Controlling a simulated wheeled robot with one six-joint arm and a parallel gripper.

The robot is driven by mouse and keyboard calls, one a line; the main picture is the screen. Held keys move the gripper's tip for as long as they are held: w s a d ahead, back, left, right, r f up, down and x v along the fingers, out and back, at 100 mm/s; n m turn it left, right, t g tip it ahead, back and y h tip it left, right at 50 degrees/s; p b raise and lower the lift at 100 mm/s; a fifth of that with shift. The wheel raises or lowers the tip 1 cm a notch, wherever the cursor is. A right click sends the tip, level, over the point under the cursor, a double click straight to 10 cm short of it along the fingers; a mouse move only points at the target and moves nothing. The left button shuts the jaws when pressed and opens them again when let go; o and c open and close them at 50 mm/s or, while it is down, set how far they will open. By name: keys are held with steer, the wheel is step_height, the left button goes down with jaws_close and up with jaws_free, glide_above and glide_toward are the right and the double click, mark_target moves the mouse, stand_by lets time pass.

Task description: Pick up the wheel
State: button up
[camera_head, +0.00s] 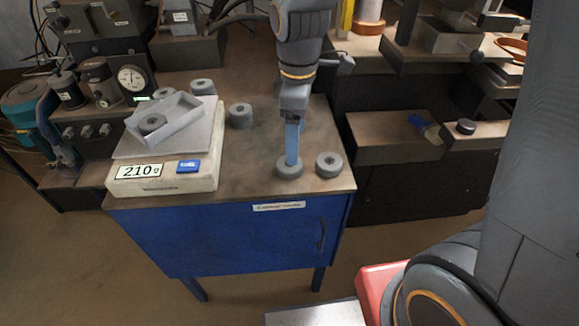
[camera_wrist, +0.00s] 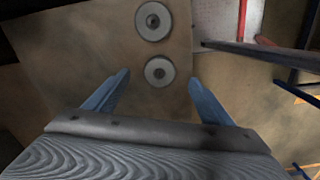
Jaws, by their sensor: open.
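Grey flap wheels with centre holes are on the brown top of a blue cabinet (camera_head: 262,190). One wheel (camera_head: 289,170) is near the front edge, directly under my gripper (camera_head: 291,158). A second wheel (camera_head: 329,165) lies just to its right. In the wrist view, my blue fingers are spread wide and empty. A wheel (camera_wrist: 159,72) shows between the fingertips, and another wheel (camera_wrist: 153,21) lies beyond it. In the head view the fingertips overlap the near wheel's top; I cannot tell whether they touch it.
A scale (camera_head: 160,180) reading 210 g stands at left with a grey tray (camera_head: 185,125) holding a wheel (camera_head: 151,124). More wheels, including one behind (camera_head: 240,115), lie farther back. Machines stand at the back left. A dark bench (camera_head: 395,140) is at right.

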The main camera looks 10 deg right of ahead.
mark_target(290, 167)
steer(key=shift+w+a+f+n, duration=0.1)
steer(key=shift+w+a+n, duration=0.05)
steer(key=shift+a+n, duration=0.3)
steer(key=shift+w+a+f+n, duration=0.1)
steer(key=shift+w+a+n, duration=0.05)
steer(key=shift+a+n, duration=0.25)
steer(key=shift+f, duration=0.35)
steer(key=shift+s+d+f+p, duration=0.1)
steer(key=shift+f+p, duration=0.4)
steer(key=shift+f, duration=1.25)
steer(key=shift+d+f+p, duration=0.1)
steer(key=shift+f+p, duration=0.4)
steer(key=shift+f, duration=1.2)
steer(key=c, duration=1.2)
